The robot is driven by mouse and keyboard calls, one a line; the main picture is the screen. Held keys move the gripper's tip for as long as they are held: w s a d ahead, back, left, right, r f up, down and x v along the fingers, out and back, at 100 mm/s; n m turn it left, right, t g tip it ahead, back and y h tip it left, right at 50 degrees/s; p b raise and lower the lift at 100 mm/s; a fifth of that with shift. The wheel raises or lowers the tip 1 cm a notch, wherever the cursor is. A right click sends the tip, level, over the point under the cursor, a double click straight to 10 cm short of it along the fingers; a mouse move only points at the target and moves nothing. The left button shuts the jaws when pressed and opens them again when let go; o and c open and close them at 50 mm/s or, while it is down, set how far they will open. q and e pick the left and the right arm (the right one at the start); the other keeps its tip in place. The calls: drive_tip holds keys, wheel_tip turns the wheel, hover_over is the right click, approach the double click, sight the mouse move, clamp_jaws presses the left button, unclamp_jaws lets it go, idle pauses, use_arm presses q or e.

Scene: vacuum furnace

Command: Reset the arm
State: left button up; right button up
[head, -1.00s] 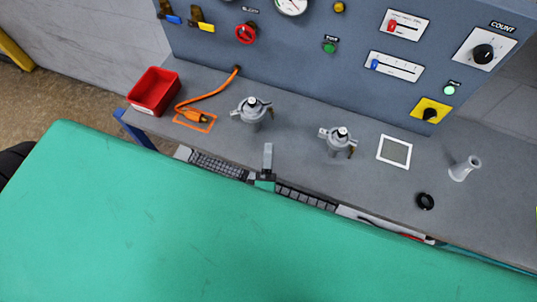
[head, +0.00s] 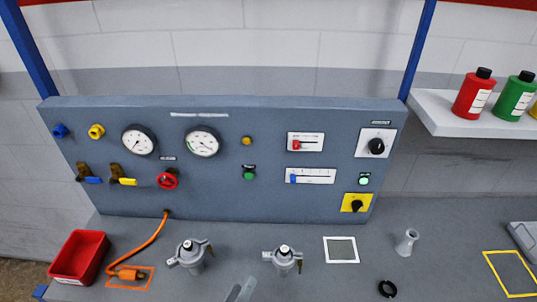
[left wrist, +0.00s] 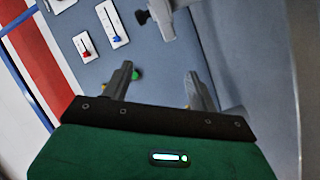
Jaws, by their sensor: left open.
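My left gripper (left wrist: 160,82) is open in the left wrist view, with its two grey fingers apart and nothing between them. The blue-grey control panel (left wrist: 215,20) lies beyond the fingers, and a green button (left wrist: 136,75) shows close beside one finger. In the head view only a grey piece of my left gripper (head: 241,290) shows at the bottom edge, in front of the two grey valve fittings. The rest of my left arm is out of the head view. My right gripper is in neither view.
The control panel (head: 270,212) stands behind the grey bench (head: 215,217). A red bin (head: 80,256), an orange cable (head: 148,243), two grey fittings (head: 190,257) (head: 283,258), a small grey funnel-shaped piece (head: 407,242) and a black ring (head: 387,289) occupy the bench. A shelf at right holds bottles.

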use_arm(q)
drive_tip(key=s+a+f+m+g+y, duration=0.35)
drive_tip(key=s+a+m+g, duration=0.2)
drive_tip(key=a, duration=0.25)
drive_tip(key=s+a+f+m+g+y, duration=0.3)
drive_tip(key=s+a+f+m+g, duration=0.15)
drive_tip(key=a+g, duration=0.35)
wheel_tip(320, 180, down, 28)
drive_tip(key=s, duration=0.1)
drive_tip(key=s+a+f, duration=0.2)
drive_tip(key=s+f, duration=0.8)
drive_tip(key=s+a+f+g, duration=0.1)
drive_tip(key=s+f, duration=0.8)
drive_tip(key=f, duration=0.1)
drive_tip(key=shift+s+a+f+n, duration=0.3)
drive_tip(key=shift+s+a, duration=0.05)
drive_tip(key=shift+a, duration=0.05)
